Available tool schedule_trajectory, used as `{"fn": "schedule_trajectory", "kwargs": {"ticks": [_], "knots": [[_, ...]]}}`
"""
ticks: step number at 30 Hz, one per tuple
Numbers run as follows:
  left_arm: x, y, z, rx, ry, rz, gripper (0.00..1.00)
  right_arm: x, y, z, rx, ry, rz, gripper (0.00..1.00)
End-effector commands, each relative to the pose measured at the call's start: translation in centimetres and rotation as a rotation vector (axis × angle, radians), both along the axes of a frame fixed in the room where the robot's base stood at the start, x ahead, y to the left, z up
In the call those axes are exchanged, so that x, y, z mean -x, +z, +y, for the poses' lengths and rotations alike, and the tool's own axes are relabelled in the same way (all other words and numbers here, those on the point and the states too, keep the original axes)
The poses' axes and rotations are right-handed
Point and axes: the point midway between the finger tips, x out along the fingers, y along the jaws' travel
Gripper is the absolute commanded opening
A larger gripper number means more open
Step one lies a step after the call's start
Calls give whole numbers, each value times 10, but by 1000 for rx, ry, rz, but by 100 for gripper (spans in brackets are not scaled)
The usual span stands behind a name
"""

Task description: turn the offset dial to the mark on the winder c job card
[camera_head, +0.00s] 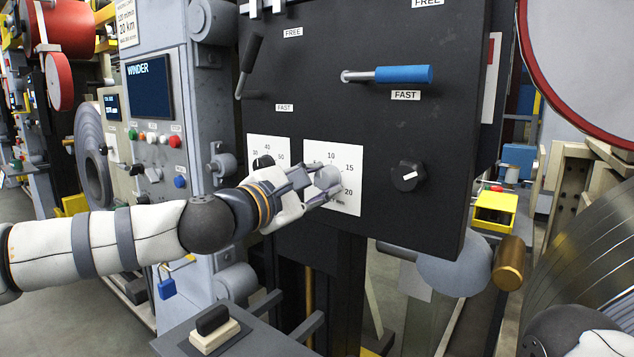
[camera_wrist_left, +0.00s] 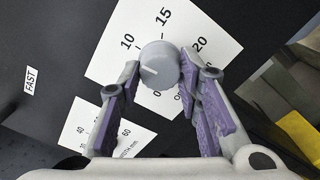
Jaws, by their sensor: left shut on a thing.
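The offset dial is a round grey knob (camera_wrist_left: 158,64) on a white scale plate (camera_head: 346,207) on the black panel. Its scale shows 10, 15 and 20. In the left wrist view its white pointer line points left, to the side below the 10; a finger hides part of the scale there. My left gripper (camera_head: 318,183) is shut on the dial, with a fingertip on each side of it; it also shows in the left wrist view (camera_wrist_left: 160,80). My right gripper is not in view. I cannot make out a winder c job card.
A second scale plate (camera_head: 282,150) with a black knob is left of the dial. A black knob (camera_head: 408,176) is to the right. A blue-handled lever (camera_head: 402,75) and a black lever (camera_head: 249,62) stick out above. A WINDER console (camera_head: 150,85) stands left.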

Motion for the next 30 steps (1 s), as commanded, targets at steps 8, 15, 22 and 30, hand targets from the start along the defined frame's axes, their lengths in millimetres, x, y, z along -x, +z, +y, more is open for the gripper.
{"fn": "schedule_trajectory", "kwargs": {"ticks": [8, 15, 22, 30], "knots": [[0, 1, 1, -57, 2, -43, 4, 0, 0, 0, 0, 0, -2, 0], [0, 1, 0, -67, 2, -50, 4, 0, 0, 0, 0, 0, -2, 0], [0, 1, 1, -66, 2, -49, 4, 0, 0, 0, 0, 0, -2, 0], [0, 1, 0, -66, 1, -48, 52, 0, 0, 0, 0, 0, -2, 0]]}}
